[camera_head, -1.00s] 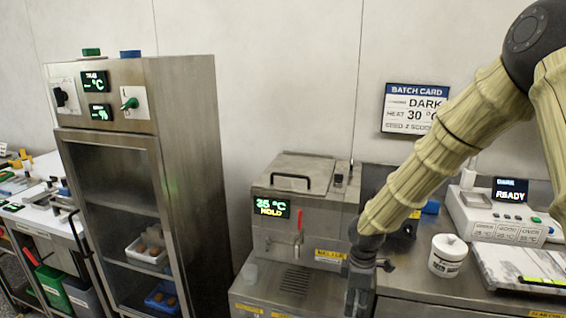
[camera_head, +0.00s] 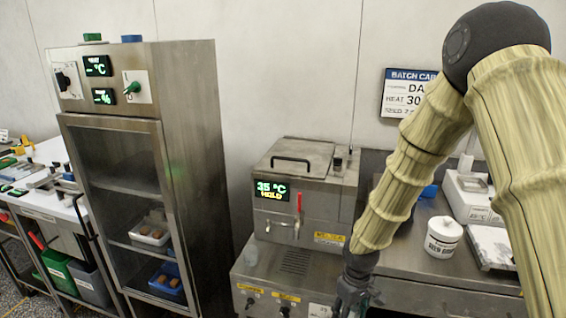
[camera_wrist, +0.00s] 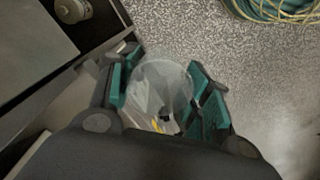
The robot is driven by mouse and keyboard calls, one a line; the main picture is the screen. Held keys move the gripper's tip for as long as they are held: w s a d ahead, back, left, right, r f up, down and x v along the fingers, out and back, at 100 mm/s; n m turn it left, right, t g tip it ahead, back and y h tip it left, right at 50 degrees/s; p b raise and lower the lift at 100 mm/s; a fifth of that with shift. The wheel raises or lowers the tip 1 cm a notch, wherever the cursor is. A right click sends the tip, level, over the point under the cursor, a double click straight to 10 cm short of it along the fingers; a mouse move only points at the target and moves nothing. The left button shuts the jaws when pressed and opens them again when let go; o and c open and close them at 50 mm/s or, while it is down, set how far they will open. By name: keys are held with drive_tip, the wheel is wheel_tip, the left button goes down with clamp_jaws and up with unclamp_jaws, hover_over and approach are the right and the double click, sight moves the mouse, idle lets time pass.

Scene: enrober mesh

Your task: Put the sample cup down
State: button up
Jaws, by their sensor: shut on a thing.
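My gripper (camera_head: 352,300) is low in the head view, at the front edge of the steel counter. In the wrist view my gripper (camera_wrist: 165,95) is shut on the clear sample cup (camera_wrist: 160,82), with a green-padded finger on each side. The cup is see-through, and its lower part is partly hidden by the gripper body. Speckled floor shows behind and around it. I cannot make out the held cup in the head view.
The steel melter (camera_head: 300,195) reads 35 °C HOLD and has a red-handled tap. A white seed tub (camera_head: 443,237) stands right of my arm. A glass-door cabinet (camera_head: 145,180) stands left. A coiled hose (camera_wrist: 275,8) lies on the floor.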

drive_tip(key=s+f+m, duration=0.1)
drive_tip(key=m, duration=0.1)
drive_tip(key=s+f+m, duration=0.1)
drive_tip(key=f+m, duration=0.2)
drive_tip(key=m, duration=0.1)
drive_tip(key=shift+s+a+f, duration=0.15)
drive_tip(key=shift+s+f, duration=0.15)
drive_tip(key=shift+s, duration=0.1)
idle(0.3)
